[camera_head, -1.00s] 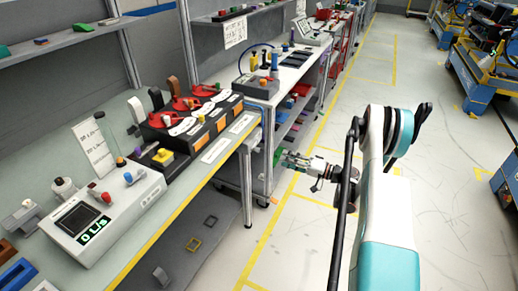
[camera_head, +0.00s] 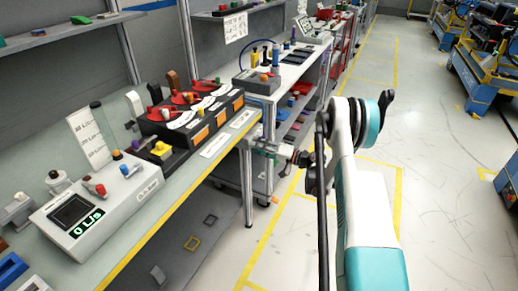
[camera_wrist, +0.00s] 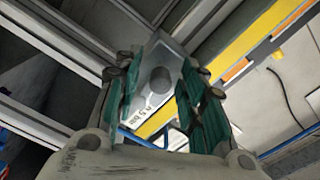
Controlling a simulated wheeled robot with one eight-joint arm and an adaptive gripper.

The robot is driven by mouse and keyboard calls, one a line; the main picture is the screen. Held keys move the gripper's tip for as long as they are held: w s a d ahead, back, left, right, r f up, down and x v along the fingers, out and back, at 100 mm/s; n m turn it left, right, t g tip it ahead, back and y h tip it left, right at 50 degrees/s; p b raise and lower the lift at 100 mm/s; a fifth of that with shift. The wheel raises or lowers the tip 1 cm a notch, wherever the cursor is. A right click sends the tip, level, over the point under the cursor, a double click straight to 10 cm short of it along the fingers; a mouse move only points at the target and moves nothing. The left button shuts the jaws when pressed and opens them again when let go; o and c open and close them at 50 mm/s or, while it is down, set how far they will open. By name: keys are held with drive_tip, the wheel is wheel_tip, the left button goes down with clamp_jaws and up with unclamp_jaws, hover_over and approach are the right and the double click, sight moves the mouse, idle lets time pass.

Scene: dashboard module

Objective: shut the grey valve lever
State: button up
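The dark valve module (camera_head: 192,122) stands on the left bench, with red discs (camera_head: 186,98) and orange front labels. A pale grey-white upright lever (camera_head: 134,103) stands at its near left end, with a dark one (camera_head: 155,94) and a brown one (camera_head: 173,80) behind. I cannot tell for sure which is the grey valve lever. My gripper (camera_wrist: 158,80) is open, its green-padded fingers apart. A grey plate with a round dark spot shows between them; I cannot tell what it belongs to. In the head view my gripper (camera_head: 264,147) is by the bench's front corner, apart from the levers.
A white console (camera_head: 100,207) with a green-digit display stands nearer on the bench. The bench's yellow edge (camera_head: 165,222) and metal leg (camera_head: 246,187) are close to my gripper. A second bench stands behind. The floor to the right is clear; blue carts stand at far right.

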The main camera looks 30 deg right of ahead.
drive_tip(key=shift+w, duration=0.1)
clamp_jaws()
drive_tip(key=shift+r+m, duration=0.5)
drive_tip(key=shift+m, duration=0.4)
unclamp_jaws()
drive_tip(key=v, duration=1.2)
